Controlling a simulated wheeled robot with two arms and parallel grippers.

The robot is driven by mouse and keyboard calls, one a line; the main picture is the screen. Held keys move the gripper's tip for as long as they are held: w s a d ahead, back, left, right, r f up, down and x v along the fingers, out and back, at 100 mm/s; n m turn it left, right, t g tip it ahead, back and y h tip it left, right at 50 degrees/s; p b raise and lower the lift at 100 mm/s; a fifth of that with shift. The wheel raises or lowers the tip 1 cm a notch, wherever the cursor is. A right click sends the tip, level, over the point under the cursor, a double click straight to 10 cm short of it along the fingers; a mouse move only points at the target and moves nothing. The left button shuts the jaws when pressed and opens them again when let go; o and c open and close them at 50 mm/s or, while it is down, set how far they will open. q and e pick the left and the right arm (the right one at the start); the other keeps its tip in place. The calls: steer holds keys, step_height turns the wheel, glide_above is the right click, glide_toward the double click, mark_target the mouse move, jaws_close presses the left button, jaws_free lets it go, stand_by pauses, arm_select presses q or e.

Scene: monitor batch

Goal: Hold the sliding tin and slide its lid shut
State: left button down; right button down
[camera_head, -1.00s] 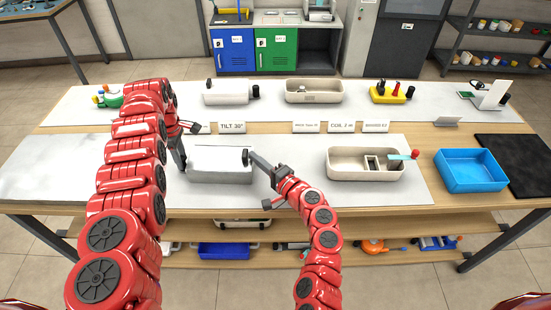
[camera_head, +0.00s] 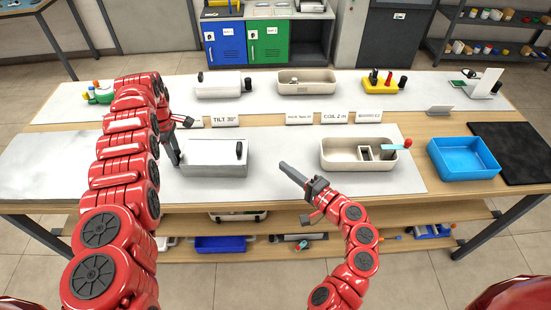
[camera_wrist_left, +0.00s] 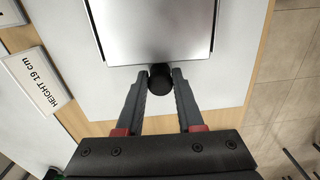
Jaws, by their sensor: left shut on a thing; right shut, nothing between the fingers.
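The sliding tin (camera_head: 215,170) is a pale grey box on the front mat, left of centre. Its flat lid (camera_head: 210,150) covers the top as far as I can see, and a black knob (camera_head: 239,151) stands at its right end. My left gripper (camera_head: 175,151) is at the tin's left end. In the left wrist view the left gripper (camera_wrist_left: 162,76) is shut on a round black knob (camera_wrist_left: 160,82) at the tin's end, with the metallic lid (camera_wrist_left: 150,30) beyond. My right gripper (camera_head: 286,170) is shut and empty, apart from the tin on its right.
A beige oval bin (camera_head: 333,160) and a blue tray (camera_head: 465,170) stand to the right. A similar white tin (camera_head: 221,87), another beige bin (camera_head: 306,88) and a yellow block (camera_head: 384,88) stand behind. The mat between tin and front bin is clear except for my right gripper.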

steer(key=shift+s+d, duration=0.2)
steer(key=shift+s, duration=0.05)
arm_select(q)
steer(key=shift+c, duration=2.3)
jaws_free()
